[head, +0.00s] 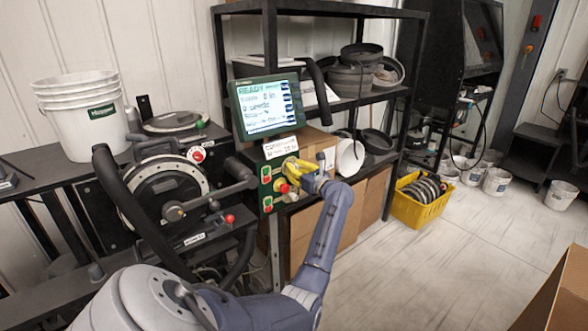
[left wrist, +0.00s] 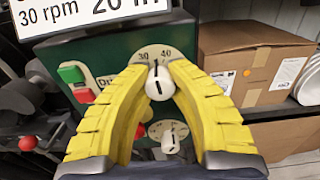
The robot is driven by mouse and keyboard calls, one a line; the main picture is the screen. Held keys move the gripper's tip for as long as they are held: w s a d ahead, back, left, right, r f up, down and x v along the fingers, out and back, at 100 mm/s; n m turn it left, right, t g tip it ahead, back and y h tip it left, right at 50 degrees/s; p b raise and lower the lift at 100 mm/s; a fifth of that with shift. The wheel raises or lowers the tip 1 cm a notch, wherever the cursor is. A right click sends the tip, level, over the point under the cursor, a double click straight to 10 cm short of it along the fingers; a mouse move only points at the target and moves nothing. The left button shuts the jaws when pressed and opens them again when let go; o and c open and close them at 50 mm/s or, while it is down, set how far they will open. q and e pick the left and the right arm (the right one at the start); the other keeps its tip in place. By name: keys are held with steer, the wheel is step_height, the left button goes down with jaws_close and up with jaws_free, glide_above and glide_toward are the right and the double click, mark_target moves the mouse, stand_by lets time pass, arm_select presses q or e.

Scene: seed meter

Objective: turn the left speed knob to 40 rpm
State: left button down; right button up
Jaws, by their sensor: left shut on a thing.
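A white speed knob (left wrist: 159,84) sits on a round dial (left wrist: 147,53) marked 30 and 40, on the green control panel (left wrist: 112,52). Its dark pointer line points roughly up, between the two marks; the exact setting is hard to tell. My left gripper (left wrist: 158,78) has its yellow fingers closed on this knob, one on each side. In the head view my left gripper (head: 296,180) is at the panel and hides the knob. A second white knob (left wrist: 170,138) on its own dial shows below, between the fingers. My right gripper is not in view.
A screen (head: 266,106) reading READY stands above the panel, with a paper sign (head: 281,147) under it. Green and red buttons (left wrist: 72,74) lie left of the knob. A cardboard box (left wrist: 255,62) stands to the right. A yellow crate (head: 420,208) sits on the floor.

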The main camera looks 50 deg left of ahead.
arm_select(q)
steer(key=shift+f+m, duration=0.25)
steer(key=shift+m, duration=0.05)
steer(key=shift+s+f+m, duration=0.1)
steer(key=shift+m, duration=2.4)
steer(key=c, duration=1.4)
jaws_free()
steer(key=shift+c, duration=0.2)
steer(key=o, duration=0.4)
steer(key=shift+r, duration=0.2)
steer(key=shift+c, duration=0.2)
steer(key=d, duration=1.2)
steer(key=shift+s, duration=0.25)
